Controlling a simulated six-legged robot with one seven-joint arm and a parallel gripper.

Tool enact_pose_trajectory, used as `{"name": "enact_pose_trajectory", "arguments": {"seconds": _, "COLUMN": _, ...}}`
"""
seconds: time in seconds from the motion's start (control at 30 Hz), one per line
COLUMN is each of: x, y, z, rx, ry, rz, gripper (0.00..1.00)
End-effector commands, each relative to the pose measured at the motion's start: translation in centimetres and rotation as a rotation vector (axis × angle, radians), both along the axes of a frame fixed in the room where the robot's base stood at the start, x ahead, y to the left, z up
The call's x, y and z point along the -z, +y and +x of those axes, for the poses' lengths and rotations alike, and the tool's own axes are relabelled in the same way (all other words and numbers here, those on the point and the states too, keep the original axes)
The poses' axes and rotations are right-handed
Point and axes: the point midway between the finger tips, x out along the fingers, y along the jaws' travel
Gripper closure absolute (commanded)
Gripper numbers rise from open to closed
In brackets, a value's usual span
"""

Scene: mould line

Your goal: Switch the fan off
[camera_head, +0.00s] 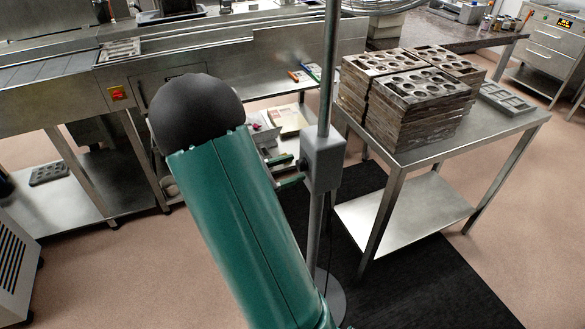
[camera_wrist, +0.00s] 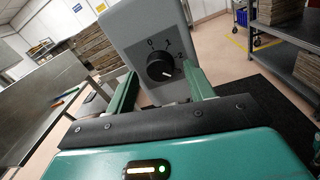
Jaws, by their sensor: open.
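In the wrist view the box (camera_wrist: 140,25) fills the top middle. Its round black knob (camera_wrist: 159,66) carries a white line that seems to point to the lower right, away from the 0. The marks 0, 1 and 2 show above and right of the knob. My gripper (camera_wrist: 160,72) is open, with one green finger on each side of the knob. In the head view my gripper (camera_head: 289,171) reaches the box's left side. I cannot tell whether the fingers touch the knob.
A steel table (camera_head: 420,148) with stacked moulds (camera_head: 412,105) stands right of the pole. A steel machine line (camera_head: 220,55) runs behind. Pink floor is open at lower left.

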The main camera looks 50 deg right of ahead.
Motion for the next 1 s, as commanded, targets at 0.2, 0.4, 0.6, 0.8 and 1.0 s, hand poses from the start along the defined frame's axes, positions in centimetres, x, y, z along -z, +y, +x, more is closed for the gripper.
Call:
{"name": "enact_pose_trajectory", "arguments": {"seconds": 0.2, "x": 0.02, "y": -0.95, "z": -0.53, "rx": 0.0, "ry": 0.0, "rz": 0.001, "gripper": 0.47}}
{"name": "enact_pose_trajectory", "arguments": {"seconds": 0.4, "x": 0.03, "y": -0.93, "z": -0.51, "rx": -0.001, "ry": 0.0, "rz": 0.001, "gripper": 0.49}}
{"name": "enact_pose_trajectory", "arguments": {"seconds": 0.6, "x": 0.03, "y": -0.91, "z": -0.5, "rx": 0.0, "ry": 0.0, "rz": 0.001, "gripper": 0.88}}
{"name": "enact_pose_trajectory", "arguments": {"seconds": 0.8, "x": 0.03, "y": -0.89, "z": -0.49, "rx": -0.001, "ry": 0.004, "rz": 0.004, "gripper": 0.91}}
{"name": "enact_pose_trajectory", "arguments": {"seconds": 1.0, "x": 0.03, "y": -0.84, "z": -0.44, "rx": -0.002, "ry": 0.04, "rz": 0.025, "gripper": 0.91}}
